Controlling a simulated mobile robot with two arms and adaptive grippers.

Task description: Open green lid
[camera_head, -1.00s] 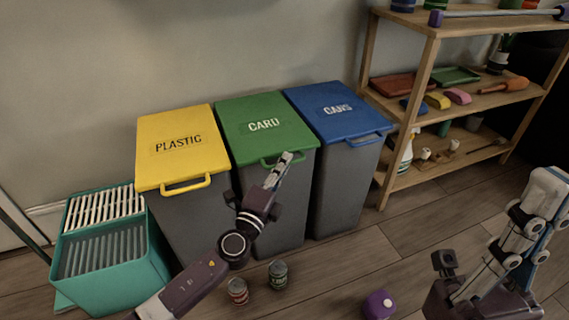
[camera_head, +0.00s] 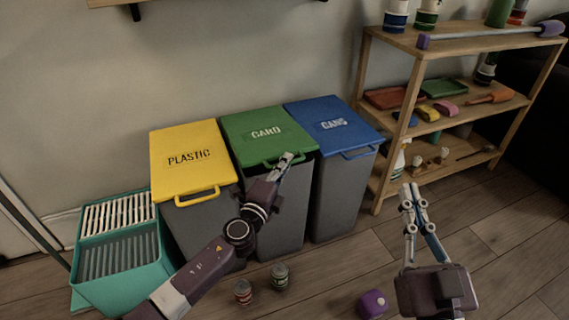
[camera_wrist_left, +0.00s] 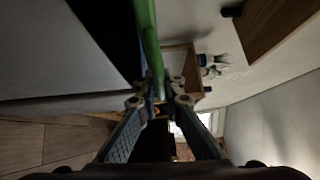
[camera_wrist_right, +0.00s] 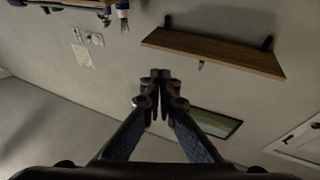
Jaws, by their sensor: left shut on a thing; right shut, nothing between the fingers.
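The green lid (camera_head: 264,133), marked CARD, lies on the middle grey bin (camera_head: 280,215) between the yellow and blue lids. It looks closed or nearly so. My left gripper (camera_head: 287,158) is at the lid's front handle (camera_head: 268,163). In the left wrist view the fingers (camera_wrist_left: 158,98) are shut on the green handle bar (camera_wrist_left: 148,35), which runs up from between the fingertips. My right gripper (camera_head: 410,190) is raised at the right, in front of the shelf. The right wrist view shows its fingertips (camera_wrist_right: 160,78) together and empty, facing the wall.
A yellow PLASTIC lid (camera_head: 188,160) and a blue CANS lid (camera_head: 332,124) flank the green one. A teal bin (camera_head: 120,262) stands left. Two cans (camera_head: 280,277) and a purple block (camera_head: 373,303) sit on the floor. A wooden shelf (camera_head: 440,118) stands right.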

